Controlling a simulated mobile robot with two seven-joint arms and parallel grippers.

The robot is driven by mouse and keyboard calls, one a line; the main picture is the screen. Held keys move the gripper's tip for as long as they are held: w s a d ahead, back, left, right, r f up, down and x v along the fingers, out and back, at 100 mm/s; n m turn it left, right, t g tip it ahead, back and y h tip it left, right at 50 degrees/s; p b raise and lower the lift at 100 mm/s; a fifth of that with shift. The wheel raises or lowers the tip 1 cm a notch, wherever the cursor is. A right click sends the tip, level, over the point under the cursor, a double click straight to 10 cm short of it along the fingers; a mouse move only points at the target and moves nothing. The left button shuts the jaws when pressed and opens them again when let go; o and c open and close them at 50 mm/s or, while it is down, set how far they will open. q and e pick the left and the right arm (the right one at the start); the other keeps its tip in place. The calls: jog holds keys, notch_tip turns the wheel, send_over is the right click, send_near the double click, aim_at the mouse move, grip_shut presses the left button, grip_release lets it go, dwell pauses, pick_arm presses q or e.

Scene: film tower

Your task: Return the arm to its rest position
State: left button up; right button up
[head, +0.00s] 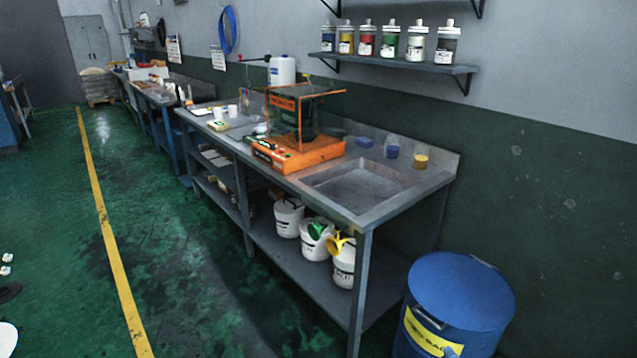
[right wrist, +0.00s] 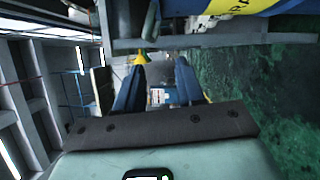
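My right gripper (right wrist: 160,75) shows in the right wrist view, with its two dark blue fingers apart. I see nothing held between them; only background shows through the gap. In the head view I cannot make out its fingers clearly. A small light-blue piece shows at the bottom edge, in front of the drum, and I cannot tell what it is. My left gripper is not in view.
A blue drum (head: 461,293) with a yellow label stands at the bench's near end; part of it shows in the right wrist view (right wrist: 240,6). The steel bench (head: 283,182) carries an orange machine (head: 297,153). White buckets (head: 288,217) stand below.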

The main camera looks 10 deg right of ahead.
jog(key=s+a+f+m+g+h+p, duration=0.1)
jog(key=s+a+f+m+g+p, duration=0.4)
jog(key=a+m, duration=0.35)
jog(key=s+a+f+m+g+p, duration=0.2)
jog(key=s+a+m+g+p, duration=0.25)
jog(key=s+a+m, duration=0.45)
pick_arm(q)
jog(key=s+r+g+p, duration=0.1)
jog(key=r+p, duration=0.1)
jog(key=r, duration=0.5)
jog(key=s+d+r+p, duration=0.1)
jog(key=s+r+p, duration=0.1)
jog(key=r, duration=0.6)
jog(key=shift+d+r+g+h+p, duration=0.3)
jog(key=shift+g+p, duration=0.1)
jog(key=shift+p, duration=0.45)
pick_arm(e)
jog(key=s+a+r+m+g+y, duration=0.1)
jog(key=s+a+r+m+g, duration=0.2)
jog(key=s+a, duration=0.5)
jog(key=s+a+r+m+g+y, duration=0.1)
jog(key=s+a+r+m+g, duration=0.3)
jog(key=s, duration=1)
jog(key=a+g, duration=0.2)
jog(key=a, duration=0.2)
jog(key=shift+s+a+r+g, duration=0.2)
jog(key=shift+s+r+g, duration=0.05)
jog(key=shift+r+g, duration=0.1)
